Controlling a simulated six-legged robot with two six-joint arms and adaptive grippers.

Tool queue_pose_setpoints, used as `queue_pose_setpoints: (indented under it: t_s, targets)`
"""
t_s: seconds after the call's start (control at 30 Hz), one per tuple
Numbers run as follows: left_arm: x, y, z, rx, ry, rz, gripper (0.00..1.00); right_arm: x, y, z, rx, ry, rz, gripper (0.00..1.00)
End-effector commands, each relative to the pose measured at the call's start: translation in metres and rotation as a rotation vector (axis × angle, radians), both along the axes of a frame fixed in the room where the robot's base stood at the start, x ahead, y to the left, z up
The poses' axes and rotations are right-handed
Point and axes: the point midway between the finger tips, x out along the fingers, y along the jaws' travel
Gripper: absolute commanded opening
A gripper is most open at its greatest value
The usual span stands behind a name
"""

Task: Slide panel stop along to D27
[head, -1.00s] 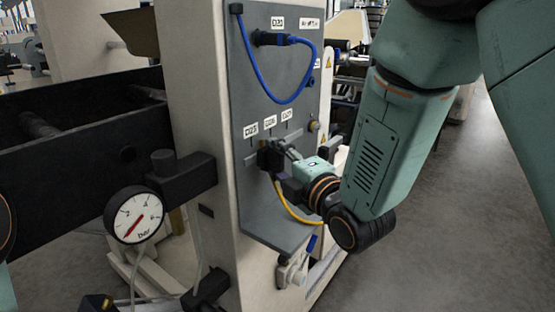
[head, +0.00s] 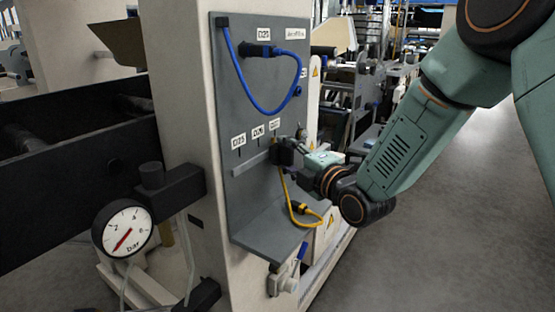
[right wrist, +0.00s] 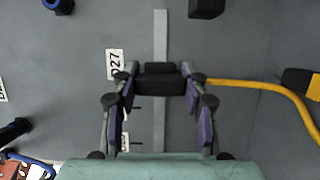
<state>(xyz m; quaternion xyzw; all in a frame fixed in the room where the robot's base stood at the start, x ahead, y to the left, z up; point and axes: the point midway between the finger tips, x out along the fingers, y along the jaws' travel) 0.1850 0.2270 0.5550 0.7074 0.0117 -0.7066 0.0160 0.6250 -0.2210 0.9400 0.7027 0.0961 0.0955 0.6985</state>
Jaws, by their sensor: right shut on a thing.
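The panel stop (head: 283,154) is a small black block on the grey rail (head: 250,163) of the upright panel. In the head view it sits below the D27 label (head: 274,125), right of the D26 label (head: 257,132) and D25 label (head: 238,141). My right gripper (head: 298,150) is shut on the stop from the front right. In the right wrist view the black stop (right wrist: 160,86) lies between the fingertips, across the rail (right wrist: 160,35), with the D27 label (right wrist: 113,64) beside it. The label's middle is slightly higher in the picture than the stop's. My left gripper is out of view.
A blue cable (head: 250,103) loops on the panel above the rail. A yellow cable (head: 287,196) hangs below the stop, near my right gripper. A grey ledge (head: 275,232) juts out below. A pressure gauge (head: 122,229) stands at lower left. Open floor lies right.

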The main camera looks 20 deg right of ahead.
Motion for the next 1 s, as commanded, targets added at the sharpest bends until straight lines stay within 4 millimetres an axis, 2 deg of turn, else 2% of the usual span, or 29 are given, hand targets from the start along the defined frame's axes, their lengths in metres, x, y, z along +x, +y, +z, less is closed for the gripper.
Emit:
queue_pose_setpoints:
  t_s: [0.13, 0.47, 0.5, 0.77, 1.0]
  targets:
    - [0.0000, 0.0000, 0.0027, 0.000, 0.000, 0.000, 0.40, 0.0079, -0.0106, 0.0031, -0.005, -0.010, -0.002, 0.00]
    - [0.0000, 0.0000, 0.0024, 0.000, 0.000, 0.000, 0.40, 0.0084, -0.0116, 0.0020, -0.007, -0.007, -0.001, 0.00]
    - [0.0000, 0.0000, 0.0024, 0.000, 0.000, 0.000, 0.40, 0.0084, -0.0115, 0.0020, -0.007, -0.007, -0.001, 0.46]
    - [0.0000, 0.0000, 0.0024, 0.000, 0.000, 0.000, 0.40, 0.0080, -0.0114, 0.0011, -0.006, -0.005, -0.001, 0.68]
    - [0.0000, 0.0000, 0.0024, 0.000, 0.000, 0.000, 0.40, 0.0079, -0.0114, 0.0006, -0.005, -0.004, -0.001, 0.68]
